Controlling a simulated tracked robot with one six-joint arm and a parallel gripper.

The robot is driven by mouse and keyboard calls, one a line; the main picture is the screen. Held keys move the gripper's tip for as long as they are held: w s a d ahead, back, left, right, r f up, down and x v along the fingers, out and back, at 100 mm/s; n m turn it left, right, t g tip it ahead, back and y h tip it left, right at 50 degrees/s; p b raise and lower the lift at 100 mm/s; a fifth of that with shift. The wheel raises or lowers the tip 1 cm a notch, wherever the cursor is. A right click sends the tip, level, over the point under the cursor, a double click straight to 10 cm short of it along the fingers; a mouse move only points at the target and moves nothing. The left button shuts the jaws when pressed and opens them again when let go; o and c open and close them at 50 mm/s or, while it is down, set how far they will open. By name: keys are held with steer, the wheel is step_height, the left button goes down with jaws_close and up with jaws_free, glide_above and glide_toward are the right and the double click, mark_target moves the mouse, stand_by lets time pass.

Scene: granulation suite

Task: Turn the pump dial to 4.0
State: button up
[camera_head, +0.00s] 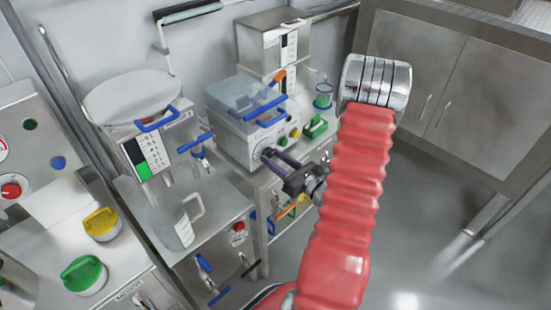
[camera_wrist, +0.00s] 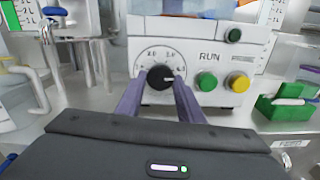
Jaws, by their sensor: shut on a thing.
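The pump dial is a black knob (camera_wrist: 160,77) on a round white scale on the front of the white pump (camera_wrist: 205,60). Its white pointer mark faces right in the wrist view. The figures 2.0 and 3.0 show at the top of the scale; the others are too small to read surely. My gripper (camera_wrist: 158,84) has its two purple fingers on either side of the knob and is shut on it. In the head view, my gripper (camera_head: 271,156) reaches the front of the pump (camera_head: 240,140), and the knob is mostly hidden.
Green (camera_wrist: 207,82) and yellow (camera_wrist: 238,83) buttons sit right of the dial, under the word RUN. A green holder (camera_wrist: 287,106) stands at the right. A clear lidded tub (camera_head: 245,98) sits on the pump. A jug (camera_head: 180,222) stands on the bench at left.

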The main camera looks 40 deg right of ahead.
steer(key=c, duration=0.3)
steer(key=shift+c, duration=0.2)
steer(key=shift+n, duration=1.2)
steer(key=o, duration=1.1)
steer(key=shift+c, duration=0.2)
steer(key=shift+s, duration=0.1)
